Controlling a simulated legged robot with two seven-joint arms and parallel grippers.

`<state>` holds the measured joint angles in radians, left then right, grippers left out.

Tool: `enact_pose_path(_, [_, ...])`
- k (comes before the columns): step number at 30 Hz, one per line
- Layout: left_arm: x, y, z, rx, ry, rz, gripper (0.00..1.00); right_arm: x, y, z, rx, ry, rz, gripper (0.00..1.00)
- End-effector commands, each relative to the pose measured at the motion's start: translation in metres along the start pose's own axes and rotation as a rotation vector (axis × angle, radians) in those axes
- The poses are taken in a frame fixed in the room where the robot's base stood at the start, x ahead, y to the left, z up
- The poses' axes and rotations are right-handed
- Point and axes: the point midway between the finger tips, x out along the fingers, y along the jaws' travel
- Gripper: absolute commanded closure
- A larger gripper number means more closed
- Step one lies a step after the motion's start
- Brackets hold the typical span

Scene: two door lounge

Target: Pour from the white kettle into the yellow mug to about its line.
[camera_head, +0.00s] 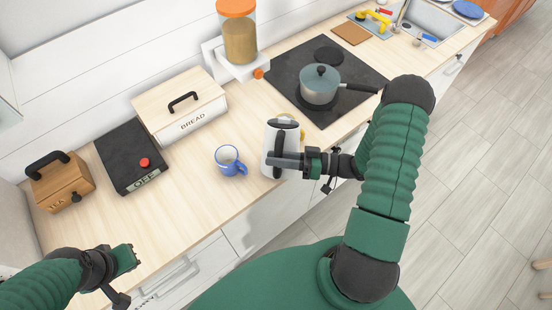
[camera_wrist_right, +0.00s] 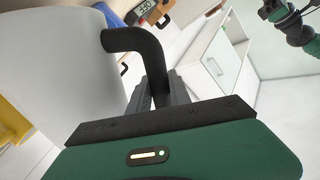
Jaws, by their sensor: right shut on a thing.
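The white kettle (camera_head: 275,142) is at the counter's front edge and looks roughly upright. My right gripper (camera_head: 284,160) is shut on its black handle (camera_wrist_right: 137,40); the white body (camera_wrist_right: 60,65) fills the left of the wrist view. I cannot tell whether the kettle's base touches the counter. The yellow mug (camera_head: 302,134) is mostly hidden behind the kettle; only a yellow sliver shows. Yellow also shows at the wrist view's left edge (camera_wrist_right: 12,125). Its line and contents are hidden. My left gripper (camera_head: 133,256) is over the counter's front left, away from both; its jaws are unclear.
A blue mug (camera_head: 229,162) stands just left of the kettle. A pot (camera_head: 319,88) sits on the black hob (camera_head: 292,91) behind it. A bread box (camera_head: 182,108), a dark appliance marked OFF (camera_head: 125,152) and a tea box (camera_head: 58,184) line the back. The front-left counter is clear.

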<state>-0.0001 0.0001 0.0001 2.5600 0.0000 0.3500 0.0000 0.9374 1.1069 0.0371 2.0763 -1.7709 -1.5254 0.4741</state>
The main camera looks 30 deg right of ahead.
Motion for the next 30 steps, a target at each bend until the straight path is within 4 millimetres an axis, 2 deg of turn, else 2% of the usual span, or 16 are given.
enact_pose_path(21, [0.0020, 0.0000, 0.0004, 0.000, 0.000, 0.000, 1.00, 0.0003, 0.0094, 0.0003, 0.037, -0.001, 0.002, 1.00])
enact_pose_path(30, [-0.0055, 0.0000, -0.0013, 0.000, 0.000, 0.000, 1.00, 0.0007, 0.0105, -0.0059, 0.098, -0.002, 0.002, 1.00])
